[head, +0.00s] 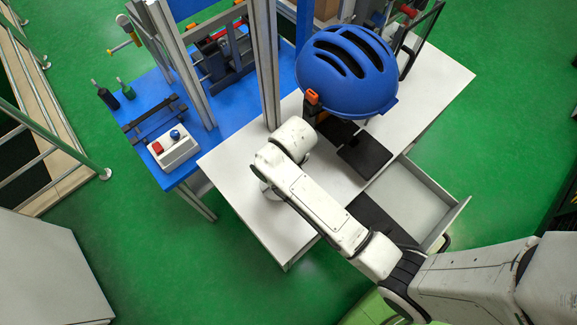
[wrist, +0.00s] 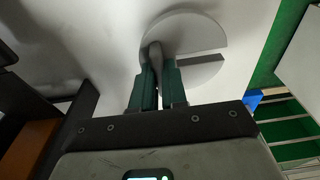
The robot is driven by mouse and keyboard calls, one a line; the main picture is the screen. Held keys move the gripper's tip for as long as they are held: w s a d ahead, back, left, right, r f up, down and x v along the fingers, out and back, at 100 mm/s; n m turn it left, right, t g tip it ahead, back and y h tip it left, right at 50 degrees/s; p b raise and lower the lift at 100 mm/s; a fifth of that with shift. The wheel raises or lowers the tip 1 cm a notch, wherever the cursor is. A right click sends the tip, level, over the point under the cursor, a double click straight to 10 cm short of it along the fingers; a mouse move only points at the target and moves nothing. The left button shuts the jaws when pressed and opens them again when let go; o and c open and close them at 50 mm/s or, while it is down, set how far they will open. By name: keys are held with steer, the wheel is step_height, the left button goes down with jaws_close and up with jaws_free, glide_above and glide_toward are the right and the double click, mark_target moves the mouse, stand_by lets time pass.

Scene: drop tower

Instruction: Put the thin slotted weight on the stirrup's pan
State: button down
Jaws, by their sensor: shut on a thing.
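In the wrist view, a thin pale grey disc with a straight slot open to the right, the slotted weight (wrist: 200,74), lies just beyond my fingertips over a white surface. My gripper (wrist: 157,72) is shut on the weight by a darker grey raised part at its left side. Whether the weight touches the white surface below is unclear. In the head view my own arm hides the gripper and the weight. I cannot make out the stirrup or its pan in either view; the helmet and my arm cover part of the bench.
A blue helmet (head: 347,72) stands above the white table (head: 237,165). Upright metal posts (head: 264,62) rise at the table's left. A blue bench (head: 150,88) holds a control box (head: 174,150) and small bottles. An open drawer (head: 412,193) sticks out at the right.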

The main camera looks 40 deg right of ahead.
steer(key=shift+w+f, duration=0.1)
steer(key=shift+f, duration=1.4)
steer(key=shift+f, duration=0.1)
steer(key=c, duration=1.2)
jaws_free()
steer(key=shift+f, duration=0.1)
steer(key=shift+o, duration=0.2)
steer(key=r, duration=0.4)
steer(key=s+r, duration=0.1)
steer(key=r, duration=0.7)
steer(key=shift+s+r, duration=0.1)
steer(key=shift+s, duration=0.15)
steer(key=shift+o, duration=0.4)
steer(key=s+d, duration=0.2)
steer(key=s, duration=0.6)
steer(key=s+d+f, duration=0.1)
steer(key=s+d, duration=0.2)
steer(key=s, duration=0.5)
steer(key=shift+m, duration=0.3)
steer(key=shift+f, duration=0.15)
